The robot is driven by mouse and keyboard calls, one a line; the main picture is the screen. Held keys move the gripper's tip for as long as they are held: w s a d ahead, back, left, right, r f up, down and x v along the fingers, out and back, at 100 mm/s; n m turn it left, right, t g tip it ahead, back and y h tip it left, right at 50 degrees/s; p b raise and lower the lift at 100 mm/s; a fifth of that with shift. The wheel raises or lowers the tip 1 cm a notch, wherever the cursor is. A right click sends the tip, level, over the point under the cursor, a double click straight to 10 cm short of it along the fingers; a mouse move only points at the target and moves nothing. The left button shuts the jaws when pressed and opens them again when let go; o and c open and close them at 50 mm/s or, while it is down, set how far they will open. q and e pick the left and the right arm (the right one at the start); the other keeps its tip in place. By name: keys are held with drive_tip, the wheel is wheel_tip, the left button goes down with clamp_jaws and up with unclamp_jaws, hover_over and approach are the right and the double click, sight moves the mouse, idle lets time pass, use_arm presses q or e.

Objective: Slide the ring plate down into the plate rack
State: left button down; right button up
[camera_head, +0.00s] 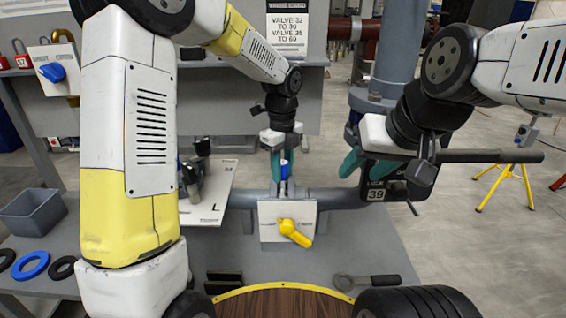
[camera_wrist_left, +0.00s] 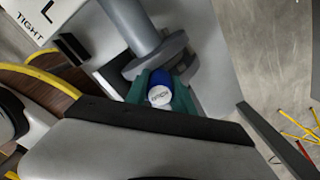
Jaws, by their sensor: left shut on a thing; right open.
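I cannot make out a ring plate or a plate rack for certain in either view. My left gripper (camera_head: 282,172) has its teal fingers shut on a blue knob (camera_head: 285,170) above the white valve panel. In the left wrist view the fingers (camera_wrist_left: 160,97) grip this blue knob with a white round face (camera_wrist_left: 160,96), beside a grey pipe flange. My right gripper (camera_head: 358,170) is open beside the right end of the grey pipe, near a dark tag marked 39 (camera_head: 376,194). Its fingertips are partly hidden.
A white panel with a yellow lever (camera_head: 294,232) stands at the bench's middle. Black blocks (camera_head: 223,282) and a ring-ended tool (camera_head: 366,282) lie in front. A grey bin (camera_head: 32,212), a blue ring (camera_head: 30,265) and black rings are at left. A white board (camera_head: 212,197) lies behind.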

use_arm(q)
drive_tip(key=shift+s+a+f, duration=0.1)
drive_tip(key=shift+a+f, duration=0.15)
drive_tip(key=shift+a, duration=0.1)
drive_tip(key=shift+r, duration=0.6)
drive_tip(key=shift+d+r, duration=0.15)
drive_tip(key=shift+r, duration=6.35)
